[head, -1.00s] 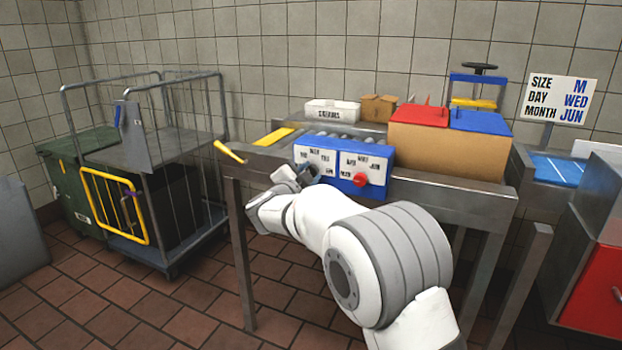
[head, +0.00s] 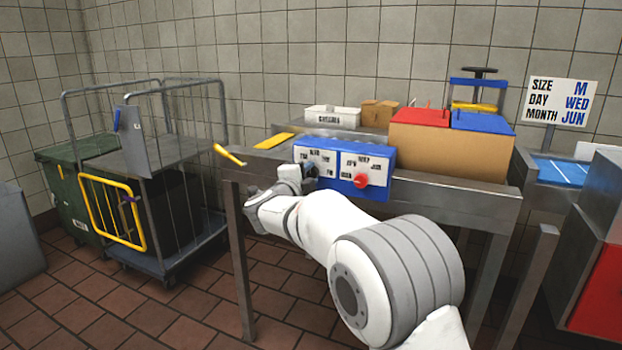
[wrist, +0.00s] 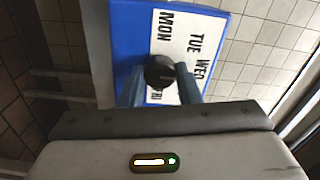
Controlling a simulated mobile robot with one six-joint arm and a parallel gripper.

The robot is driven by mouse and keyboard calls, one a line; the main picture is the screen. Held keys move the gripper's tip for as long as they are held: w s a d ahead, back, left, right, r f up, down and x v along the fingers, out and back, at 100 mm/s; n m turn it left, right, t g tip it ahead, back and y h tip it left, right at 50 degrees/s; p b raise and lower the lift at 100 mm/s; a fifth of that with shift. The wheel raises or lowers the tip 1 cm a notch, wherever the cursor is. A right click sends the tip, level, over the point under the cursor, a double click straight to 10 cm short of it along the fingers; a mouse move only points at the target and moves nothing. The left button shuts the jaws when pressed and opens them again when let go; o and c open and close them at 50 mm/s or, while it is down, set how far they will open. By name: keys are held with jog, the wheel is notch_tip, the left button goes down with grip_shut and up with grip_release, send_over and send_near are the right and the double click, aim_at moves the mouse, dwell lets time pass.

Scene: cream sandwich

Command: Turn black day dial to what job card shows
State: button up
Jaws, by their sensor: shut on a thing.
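The job card (head: 560,101) at the right of the head view reads SIZE M, DAY WED, MONTH JUN. The blue dial box (head: 345,184) sits at the front edge of the metal table, with two white dial faces. The black day dial (wrist: 159,72) is on the left face, ringed by day names; MON, TUE and WED are readable in the wrist view. My gripper (wrist: 160,88) is shut on the black day dial, one finger on each side of it. The arm mostly hides this dial in the head view. I cannot tell where its pointer aims.
A red dial (head: 361,181) is on the box's right face, right of my gripper. A cardboard box (head: 447,152) with red and blue lids stands to the right. A yellow handle (head: 229,154) sticks out at the table's left corner. A wire cage trolley (head: 150,170) stands left.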

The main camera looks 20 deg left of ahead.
jog(key=shift+d, duration=0.1)
jog(key=o, duration=1)
jog(key=shift+c, duration=0.2)
jog(key=shift+s, duration=0.1)
jog(key=s+p, duration=0.1)
jog(key=s, duration=0.6)
jog(key=shift+s+a+p, duration=0.3)
jog(key=shift+a, duration=0.05)
